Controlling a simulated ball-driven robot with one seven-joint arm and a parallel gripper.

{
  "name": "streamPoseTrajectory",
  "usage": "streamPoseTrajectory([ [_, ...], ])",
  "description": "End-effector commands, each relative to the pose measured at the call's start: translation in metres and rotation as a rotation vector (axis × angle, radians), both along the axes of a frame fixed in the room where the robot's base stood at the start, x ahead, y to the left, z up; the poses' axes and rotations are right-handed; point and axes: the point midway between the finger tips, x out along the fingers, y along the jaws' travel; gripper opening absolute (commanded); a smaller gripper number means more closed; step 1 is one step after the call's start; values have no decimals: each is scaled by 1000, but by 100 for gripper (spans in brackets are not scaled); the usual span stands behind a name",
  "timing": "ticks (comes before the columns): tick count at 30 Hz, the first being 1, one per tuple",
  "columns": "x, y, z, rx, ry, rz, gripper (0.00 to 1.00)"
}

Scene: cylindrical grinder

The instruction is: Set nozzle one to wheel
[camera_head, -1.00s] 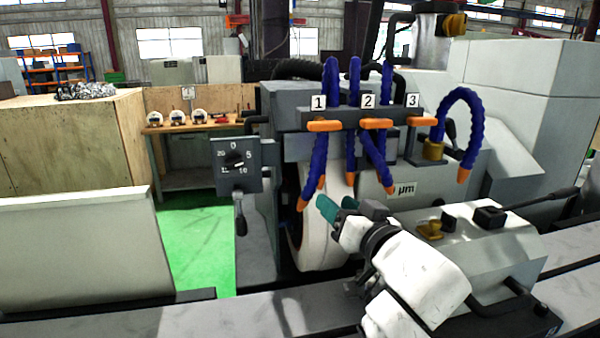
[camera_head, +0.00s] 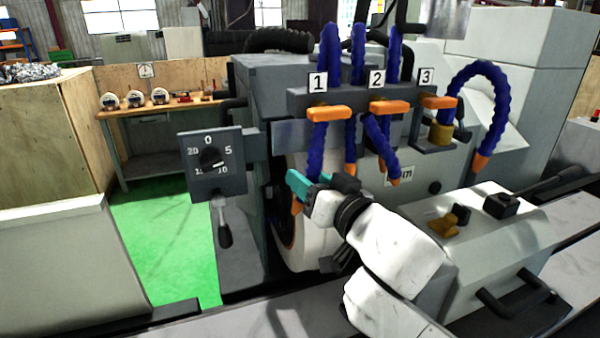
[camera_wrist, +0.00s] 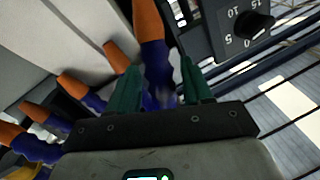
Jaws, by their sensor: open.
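Nozzle one (camera_head: 316,155) is a blue segmented hose with an orange tip, hanging under the label "1" and an orange lever (camera_head: 328,114). Its tip (camera_head: 297,208) hangs beside the white grinding wheel (camera_head: 312,248). My gripper (camera_head: 299,183) is at the lower end of this hose and hides part of it. In the wrist view my open gripper (camera_wrist: 160,72) has its green fingers on either side of the blue hose (camera_wrist: 154,58), with the orange tip (camera_wrist: 148,20) beyond them. I cannot tell whether a finger touches the hose.
A dial box (camera_head: 212,163) with a lever stands left of the wheel. Green floor lies open at the left.

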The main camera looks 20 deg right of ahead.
Motion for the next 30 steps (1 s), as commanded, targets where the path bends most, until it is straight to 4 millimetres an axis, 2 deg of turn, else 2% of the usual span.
streamPoseTrajectory([
  [10,-1,0,0,0,0,0,49],
  [25,-1,0,0,0,0,0,1],
  [30,-1,0,0,0,0,0,0],
])
